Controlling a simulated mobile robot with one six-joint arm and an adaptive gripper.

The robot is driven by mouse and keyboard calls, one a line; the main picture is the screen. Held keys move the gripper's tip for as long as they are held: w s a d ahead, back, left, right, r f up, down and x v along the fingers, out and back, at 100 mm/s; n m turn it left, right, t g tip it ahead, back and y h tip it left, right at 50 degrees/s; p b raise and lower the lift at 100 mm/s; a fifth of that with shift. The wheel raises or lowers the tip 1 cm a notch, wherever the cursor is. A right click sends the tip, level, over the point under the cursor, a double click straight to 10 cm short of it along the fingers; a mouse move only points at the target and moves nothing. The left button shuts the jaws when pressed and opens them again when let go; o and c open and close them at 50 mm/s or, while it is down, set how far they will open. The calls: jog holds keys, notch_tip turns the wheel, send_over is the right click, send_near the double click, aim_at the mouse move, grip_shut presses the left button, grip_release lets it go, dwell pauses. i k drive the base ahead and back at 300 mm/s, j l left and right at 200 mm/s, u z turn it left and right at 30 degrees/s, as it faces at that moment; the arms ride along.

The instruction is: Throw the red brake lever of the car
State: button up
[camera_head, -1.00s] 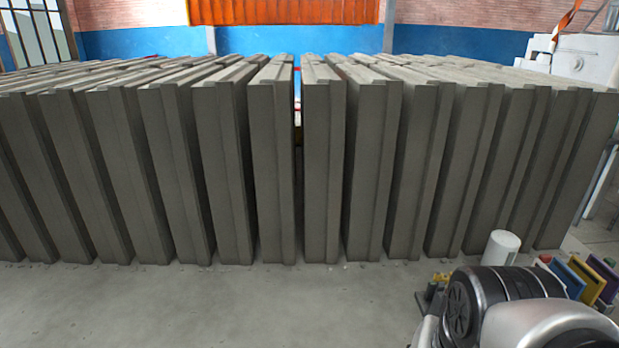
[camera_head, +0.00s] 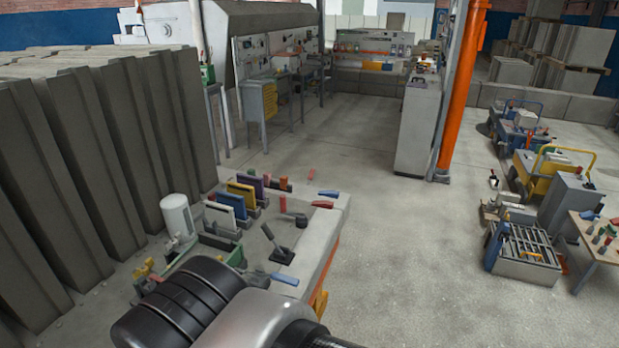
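Several small carts stand at the right, among them a blue one (camera_head: 522,118) and a yellow one (camera_head: 540,172) with a yellow rail. I cannot tell which is the car. No red brake lever can be made out for sure on them. Nearer, a bench-like surface (camera_head: 318,225) carries black levers and coloured handles, including an upright red handle (camera_head: 284,181) and a red piece lying flat (camera_head: 321,204). A black and silver part of my arm fills the bottom of the view. My gripper is outside the view.
Tall grey panels (camera_head: 75,150) stand in a row at the left. An orange post (camera_head: 462,90) and a grey cabinet (camera_head: 418,120) stand further back. A small table (camera_head: 600,250) is at the right edge. Open concrete floor (camera_head: 400,250) lies between.

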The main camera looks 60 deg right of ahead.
aim_at(311, 172)
jog(key=z, duration=2)
jog(key=i+l+u, duration=0.1)
jog(key=u, duration=0.55)
jog(key=i+l+u, duration=0.3)
jog(key=i+l, duration=0.15)
jog(key=l, duration=0.2)
jog(key=i+l+u, duration=0.15)
jog(key=l, duration=0.2)
jog(key=i+l+u, duration=0.15)
jog(key=l, duration=0.25)
jog(key=i+l+u, duration=0.15)
jog(key=l, duration=0.25)
jog(key=i+l+u, duration=0.15)
jog(key=l, duration=0.3)
jog(key=i+l, duration=0.1)
jog(key=l, duration=0.25)
jog(key=i+l, duration=0.15)
jog(key=l, duration=0.25)
jog(key=i+l, duration=0.1)
jog(key=l, duration=0.25)
jog(key=i+l, duration=0.15)
jog(key=l, duration=0.25)
jog(key=i+l, duration=0.1)
jog(key=l, duration=0.25)
jog(key=i+l, duration=0.15)
jog(key=l, duration=0.2)
jog(key=u, duration=0.05)
